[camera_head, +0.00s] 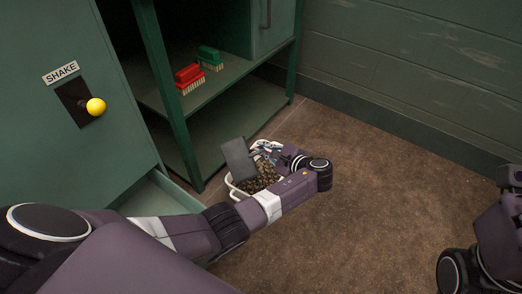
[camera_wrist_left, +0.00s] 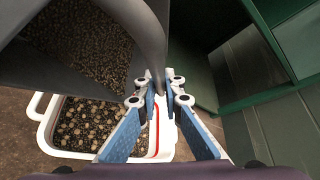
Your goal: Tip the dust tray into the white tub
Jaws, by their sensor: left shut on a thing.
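The white tub (camera_head: 236,190) stands on the floor beside the green shelf frame, with brown pellets in it. My left arm covers part of it. The grey dust tray (camera_head: 237,158) is held tilted above the tub. My left gripper (camera_head: 272,152) is over the tub's far side. In the left wrist view, its blue-padded fingers (camera_wrist_left: 160,90) are shut on the tray's grey curved handle (camera_wrist_left: 150,35). Fine brown grains show inside the dust tray (camera_wrist_left: 168,12) there. The white tub (camera_wrist_left: 43,135) lies below with dark and pale pellets. My right gripper is out of view.
A red brush (camera_head: 188,76) and a green brush (camera_head: 209,56) lie on the upper shelf (camera_head: 225,75). A green panel with a yellow knob (camera_head: 96,106) stands at the left. The brown floor (camera_head: 370,170) right of the tub is clear up to the wall.

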